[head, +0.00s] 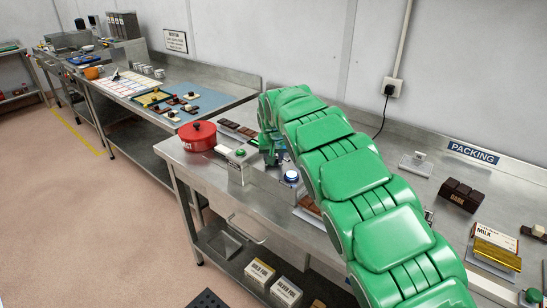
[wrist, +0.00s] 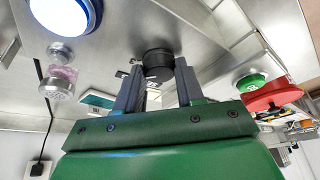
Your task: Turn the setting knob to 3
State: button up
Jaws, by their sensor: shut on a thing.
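The black round setting knob (wrist: 158,62) shows in the wrist view between the two grey fingers of my gripper (wrist: 158,76). The fingers are shut on its sides. The knob's pointer and the number it is set to cannot be read. Small dark marks show on the metal panel (wrist: 122,73) beside the left finger. In the head view my gripper (head: 271,153) reaches down at the packing bench, and the knob is hidden by it.
A lit blue button (head: 291,176) is right of my gripper. A green button (head: 240,152) on a steel box and a red pot (head: 198,136) are to its left. Chocolate bars (head: 239,129) lie behind. The dark block (head: 459,194) is farther right.

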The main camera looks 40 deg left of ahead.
jog(key=shift+s+m+h, duration=0.1)
jog(key=shift+m+h, duration=0.2)
jog(key=shift+m, duration=0.3)
jog(key=o, duration=1)
jog(key=shift+r, duration=0.15)
jog(key=shift+v, duration=3.7)
jog(key=shift+s, duration=0.15)
